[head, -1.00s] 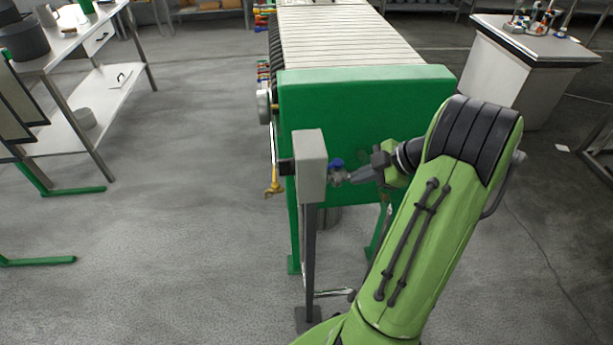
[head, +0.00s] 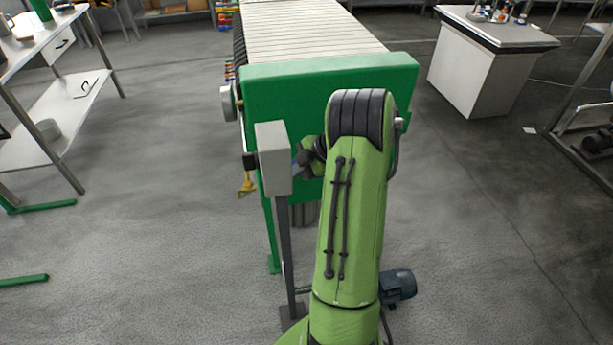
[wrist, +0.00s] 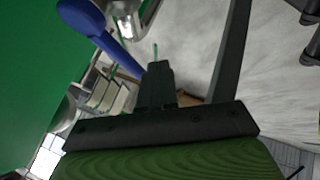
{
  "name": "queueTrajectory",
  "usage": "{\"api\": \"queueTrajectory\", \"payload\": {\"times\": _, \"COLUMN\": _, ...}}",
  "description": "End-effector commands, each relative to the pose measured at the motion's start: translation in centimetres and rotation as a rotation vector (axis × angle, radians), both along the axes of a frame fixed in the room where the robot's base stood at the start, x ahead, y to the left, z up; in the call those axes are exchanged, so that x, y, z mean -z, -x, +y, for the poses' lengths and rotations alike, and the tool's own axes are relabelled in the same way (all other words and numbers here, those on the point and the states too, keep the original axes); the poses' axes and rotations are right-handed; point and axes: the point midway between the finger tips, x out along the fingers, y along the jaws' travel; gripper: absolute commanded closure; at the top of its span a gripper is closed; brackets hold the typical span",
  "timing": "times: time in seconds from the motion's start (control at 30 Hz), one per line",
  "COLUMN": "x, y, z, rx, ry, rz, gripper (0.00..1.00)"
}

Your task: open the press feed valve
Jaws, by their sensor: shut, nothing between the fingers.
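A blue lever handle (wrist: 105,38) shows large at the upper left of the wrist view, beside a shiny metal fitting (wrist: 130,18). A sliver of blue also shows in the head view (head: 297,154) next to the grey box. My gripper (wrist: 156,68) is shut and empty, its fingertips just right of the lever's lower end; I cannot tell if they touch. In the head view my arm hides most of the gripper. A yellow handle (head: 247,184) hangs left of the green press end plate (head: 325,85). No label shows which valve is the press feed valve.
A grey box (head: 272,158) on a dark post (head: 284,245) stands close left of my gripper. The press with pale plates (head: 310,28) extends behind. A steel bench (head: 45,125) stands left, a white cabinet (head: 490,65) right. The floor between bench and post is clear.

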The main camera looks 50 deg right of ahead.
Motion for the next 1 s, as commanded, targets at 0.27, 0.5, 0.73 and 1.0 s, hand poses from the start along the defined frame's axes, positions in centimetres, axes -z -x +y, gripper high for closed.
{"api": "queueTrajectory", "payload": {"times": 0.27, "x": -0.2, "y": -0.7, "z": -0.1, "rx": 0.001, "ry": -0.001, "rz": 0.0, "gripper": 1.0}}
{"api": "queueTrajectory", "payload": {"times": 0.5, "x": 0.1, "y": -1.2, "z": 0.1, "rx": 0.043, "ry": 0.001, "rz": -0.001, "gripper": 1.0}}
{"api": "queueTrajectory", "payload": {"times": 0.73, "x": 0.1, "y": -2.7, "z": 0.3, "rx": 0.137, "ry": 0.0, "rz": -0.002, "gripper": 1.0}}
{"api": "queueTrajectory", "payload": {"times": 1.0, "x": -0.2, "y": -2.9, "z": 0.3, "rx": 0.139, "ry": -0.001, "rz": 0.0, "gripper": 1.0}}
